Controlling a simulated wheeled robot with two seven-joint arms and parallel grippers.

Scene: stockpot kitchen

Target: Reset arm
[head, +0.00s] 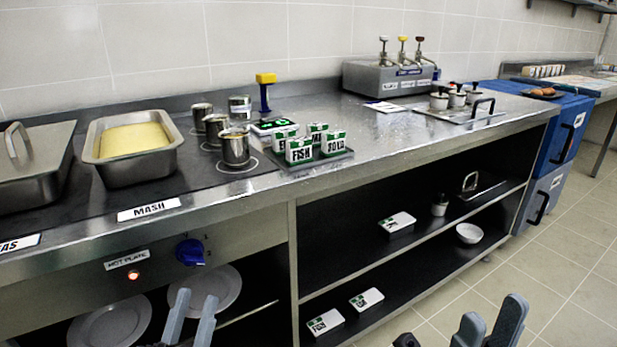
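My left gripper (196,298) shows at the bottom edge of the head view, in front of the hot plate counter's lower shelf. Its two grey fingers point up and stand apart, with nothing seen between them. My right gripper (493,308) shows at the bottom right, over the tiled floor in the picture. Its fingers are also apart and empty. Both grippers appear low and in front of the counter (330,187), touching nothing that I can see. The rest of both arms is mostly out of frame.
On the counter are a mash pan (135,160), a lidded pan (35,165), metal cups (235,147), labelled green-and-white boxes (300,150) and a pump dispenser (388,78). Plates (205,287) and boxes (397,222) lie on shelves below. Floor (560,260) at right is clear.

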